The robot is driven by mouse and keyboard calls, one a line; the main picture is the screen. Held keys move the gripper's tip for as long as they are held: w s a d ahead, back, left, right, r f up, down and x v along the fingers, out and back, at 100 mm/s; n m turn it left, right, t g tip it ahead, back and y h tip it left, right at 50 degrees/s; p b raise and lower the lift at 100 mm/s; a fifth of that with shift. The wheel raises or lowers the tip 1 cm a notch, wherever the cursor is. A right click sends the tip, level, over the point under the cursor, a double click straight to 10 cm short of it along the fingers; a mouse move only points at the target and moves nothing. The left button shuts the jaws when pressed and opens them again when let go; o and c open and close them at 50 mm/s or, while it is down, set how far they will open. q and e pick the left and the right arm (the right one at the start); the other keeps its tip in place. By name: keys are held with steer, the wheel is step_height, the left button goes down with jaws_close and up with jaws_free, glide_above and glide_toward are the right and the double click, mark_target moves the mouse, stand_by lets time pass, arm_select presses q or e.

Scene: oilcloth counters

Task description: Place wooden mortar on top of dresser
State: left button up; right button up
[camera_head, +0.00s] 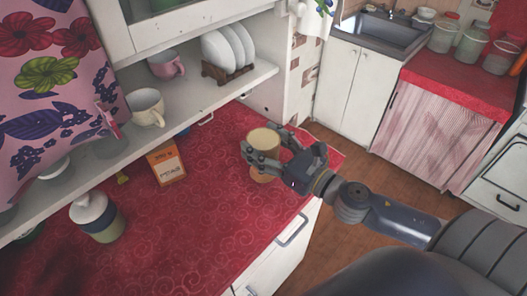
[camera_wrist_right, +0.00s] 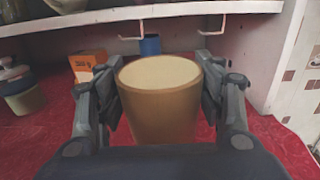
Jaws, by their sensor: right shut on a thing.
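The wooden mortar (camera_head: 263,141) is a tan, cup-shaped piece, upright at the right end of the red-topped dresser (camera_head: 225,235). My right gripper (camera_head: 265,150) is shut on it, with a finger on each side. In the right wrist view the mortar (camera_wrist_right: 160,100) fills the space between the fingers, and its open rim faces up. Its lower end is close to the red cloth in the head view; I cannot tell whether it touches. My left gripper is not in view.
An orange box (camera_head: 166,163) and a lidded jar (camera_head: 96,217) stand on the red top. A shelf (camera_head: 190,95) above holds cups (camera_head: 146,107) and a plate rack (camera_head: 228,72). Red cloth in front is clear.

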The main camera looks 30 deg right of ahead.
step_height(320, 180, down, 2)
steer(key=shift+f, duration=0.1)
steer(key=shift+a+f, duration=0.1)
steer(key=shift+f, duration=0.3)
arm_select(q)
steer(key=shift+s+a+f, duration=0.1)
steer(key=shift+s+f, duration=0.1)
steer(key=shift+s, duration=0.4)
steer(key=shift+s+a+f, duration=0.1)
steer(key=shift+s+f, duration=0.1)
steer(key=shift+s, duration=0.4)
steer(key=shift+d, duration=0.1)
arm_select(e)
steer(key=shift+f+b, duration=0.2)
steer(key=shift+b, duration=0.15)
steer(key=o, duration=1.5)
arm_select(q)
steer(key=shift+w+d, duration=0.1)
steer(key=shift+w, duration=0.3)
arm_select(e)
steer(key=shift+o, duration=0.4)
steer(key=shift+s, duration=0.1)
steer(key=shift+r, duration=0.15)
